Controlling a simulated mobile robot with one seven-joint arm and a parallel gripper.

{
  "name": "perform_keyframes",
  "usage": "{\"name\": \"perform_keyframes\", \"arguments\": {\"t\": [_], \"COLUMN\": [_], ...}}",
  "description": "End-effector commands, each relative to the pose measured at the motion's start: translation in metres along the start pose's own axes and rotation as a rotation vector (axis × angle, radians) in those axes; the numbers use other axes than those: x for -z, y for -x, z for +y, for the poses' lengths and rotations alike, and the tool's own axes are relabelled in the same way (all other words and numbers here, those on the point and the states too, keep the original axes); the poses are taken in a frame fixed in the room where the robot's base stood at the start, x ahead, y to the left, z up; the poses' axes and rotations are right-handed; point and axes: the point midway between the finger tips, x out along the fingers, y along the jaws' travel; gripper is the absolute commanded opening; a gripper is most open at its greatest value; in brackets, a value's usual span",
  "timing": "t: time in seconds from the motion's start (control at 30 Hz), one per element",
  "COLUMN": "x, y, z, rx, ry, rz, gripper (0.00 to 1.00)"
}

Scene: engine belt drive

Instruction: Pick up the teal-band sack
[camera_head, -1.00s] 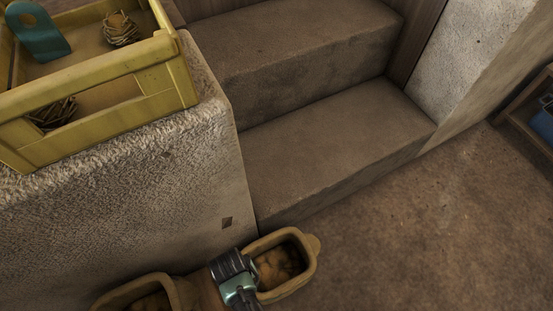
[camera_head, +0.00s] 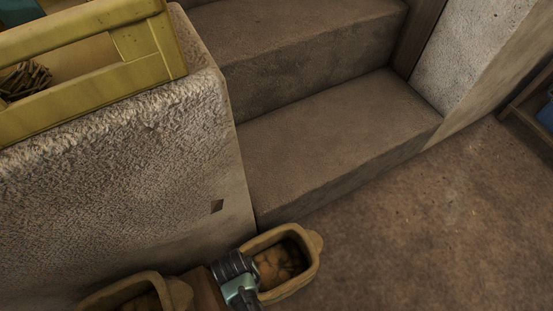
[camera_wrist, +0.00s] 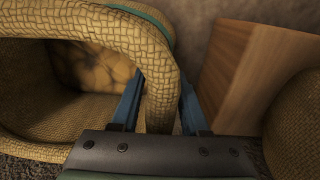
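The teal-band sack shows in the wrist view as a woven tan container with a thick rim (camera_wrist: 162,95) and a teal strip at its top right. Its mouth is open, with lumpy tan contents inside. My gripper (camera_wrist: 163,85) has its two blue fingers apart, one on each side of this rim, inside and outside. The fingertips are close to the rim; I cannot tell if they touch. In the head view my gripper (camera_head: 238,281) is between a right-hand sack (camera_head: 312,262) and a left-hand sack (camera_head: 180,292). No teal band is clear there.
A wooden block (camera_wrist: 235,75) stands right of the fingers, with another woven sack (camera_wrist: 298,125) beside it. A rough stone block (camera_head: 110,170) carries a yellow crate (camera_head: 150,45). Stone steps (camera_head: 330,140) rise behind. The floor (camera_head: 430,230) at the right is clear.

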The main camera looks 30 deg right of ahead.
Motion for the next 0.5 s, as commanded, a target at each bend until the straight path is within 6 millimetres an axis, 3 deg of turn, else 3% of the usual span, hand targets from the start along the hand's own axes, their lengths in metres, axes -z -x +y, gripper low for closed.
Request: {"name": "perform_keyframes", "arguments": {"t": [0.03, 0.23, 0.5], "x": [0.0001, 0.0, 0.0], "y": [0.0001, 0.0001, 0.0001], "z": [0.0001, 0.0, 0.0], "rx": [0.0, 0.0, 0.0], "ry": [0.0, 0.0, 0.0], "rz": [0.0, 0.0, 0.0], "gripper": [0.34, 0.0, 0.0]}}
